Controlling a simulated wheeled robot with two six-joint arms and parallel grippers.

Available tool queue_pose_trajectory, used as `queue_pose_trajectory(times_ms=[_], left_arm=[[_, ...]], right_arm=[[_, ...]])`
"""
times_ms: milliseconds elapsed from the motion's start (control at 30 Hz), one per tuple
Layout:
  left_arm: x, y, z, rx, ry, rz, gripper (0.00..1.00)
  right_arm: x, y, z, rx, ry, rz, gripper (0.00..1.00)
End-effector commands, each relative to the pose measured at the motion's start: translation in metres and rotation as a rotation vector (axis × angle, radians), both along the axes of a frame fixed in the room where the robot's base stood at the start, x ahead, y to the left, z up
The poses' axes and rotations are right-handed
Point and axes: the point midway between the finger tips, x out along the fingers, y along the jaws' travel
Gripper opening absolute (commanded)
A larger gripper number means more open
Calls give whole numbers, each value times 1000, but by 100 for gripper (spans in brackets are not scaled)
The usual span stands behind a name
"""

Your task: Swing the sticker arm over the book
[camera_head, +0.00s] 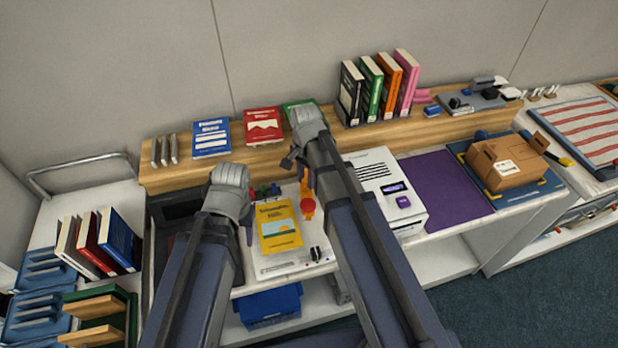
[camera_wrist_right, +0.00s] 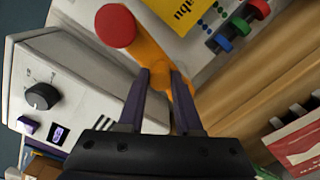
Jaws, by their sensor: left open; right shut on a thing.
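The yellow book (camera_head: 279,226) lies flat on a white station plate (camera_head: 285,262) and also shows in part in the right wrist view (camera_wrist_right: 190,12). The sticker arm is orange (camera_wrist_right: 147,47) with a round red end (camera_wrist_right: 115,26). In the head view the red end (camera_head: 308,207) is just right of the book, not over it. My right gripper (camera_wrist_right: 161,74) is shut on the orange arm; in the head view my right arm hides part of it. My left gripper (camera_head: 246,222) is open near the book's left edge, its fingers partly hidden by its wrist.
A white machine with a dial (camera_wrist_right: 41,96) stands close right of the sticker arm in the head view. Red, green and blue knobs (camera_wrist_right: 238,27) stand behind the book. A wooden shelf (camera_head: 240,153) with books runs along the back. A purple mat (camera_head: 445,190) is clear.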

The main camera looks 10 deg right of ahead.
Motion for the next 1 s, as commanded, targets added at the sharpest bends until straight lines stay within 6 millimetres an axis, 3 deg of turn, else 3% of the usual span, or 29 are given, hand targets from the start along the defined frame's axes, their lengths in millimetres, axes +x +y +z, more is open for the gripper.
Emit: queue_pose_trajectory(times_ms=[600, 1000], left_arm=[[0, 0, -1, 0, 0, 0, 50], [0, 0, -1, 0, 0, 0, 50]], right_arm=[[12, 26, 0, 1, 1, -544, 0], [19, 32, -1, 0, 2, -732, 0]])
